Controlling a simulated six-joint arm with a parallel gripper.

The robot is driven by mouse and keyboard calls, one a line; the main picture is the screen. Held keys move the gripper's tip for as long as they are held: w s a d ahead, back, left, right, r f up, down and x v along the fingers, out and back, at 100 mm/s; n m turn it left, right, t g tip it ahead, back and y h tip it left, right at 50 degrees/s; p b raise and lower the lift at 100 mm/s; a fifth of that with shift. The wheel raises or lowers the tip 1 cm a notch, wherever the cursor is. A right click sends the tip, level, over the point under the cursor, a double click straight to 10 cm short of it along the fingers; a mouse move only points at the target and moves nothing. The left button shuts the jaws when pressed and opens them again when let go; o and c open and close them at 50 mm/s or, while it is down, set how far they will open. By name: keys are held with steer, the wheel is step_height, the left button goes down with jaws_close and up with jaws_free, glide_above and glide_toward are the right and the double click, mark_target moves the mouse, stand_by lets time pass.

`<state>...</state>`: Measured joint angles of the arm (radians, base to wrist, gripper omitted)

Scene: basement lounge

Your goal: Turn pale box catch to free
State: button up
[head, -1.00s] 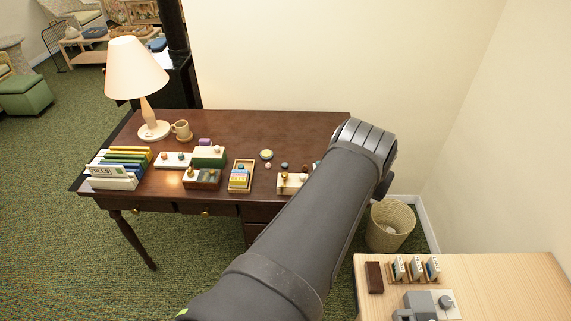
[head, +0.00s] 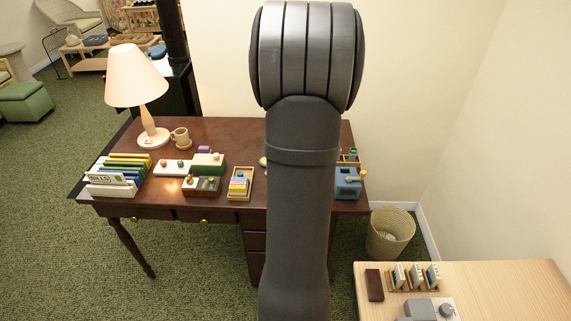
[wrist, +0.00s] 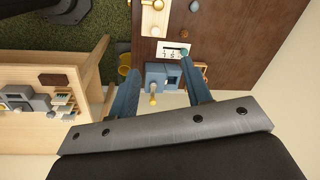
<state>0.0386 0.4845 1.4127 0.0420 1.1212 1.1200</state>
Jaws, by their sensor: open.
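A pale box (wrist: 147,20) with brass-coloured knobs (wrist: 158,5) lies on the dark desk, at the top of the wrist view and partly cut off by the frame edge. I cannot tell which knob is its catch or how it is set. In the head view my arm hides this box. My gripper (wrist: 158,68) is open and empty, its two blue fingers spread apart in the wrist view. A blue box (wrist: 157,72) with a brass lever (wrist: 153,91) shows between the fingers, farther off. My gripper's fingers are not visible in the head view.
The desk (head: 225,133) also holds a lamp (head: 137,80), a mug (head: 181,137), files (head: 112,183), a tray of coloured blocks (head: 240,184) and the blue box (head: 347,184) near its right end. A wastebasket (head: 390,235) and a light wood table (head: 510,285) stand to the right.

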steer(key=w+a+f+m+g, duration=0.1)
steer(key=w+a+f+m, duration=0.1)
steer(key=a+f, duration=0.25)
step_height(320, 180, down, 17)
steer(key=shift+a, duration=0.1)
stand_by(0.3)
jaws_close()
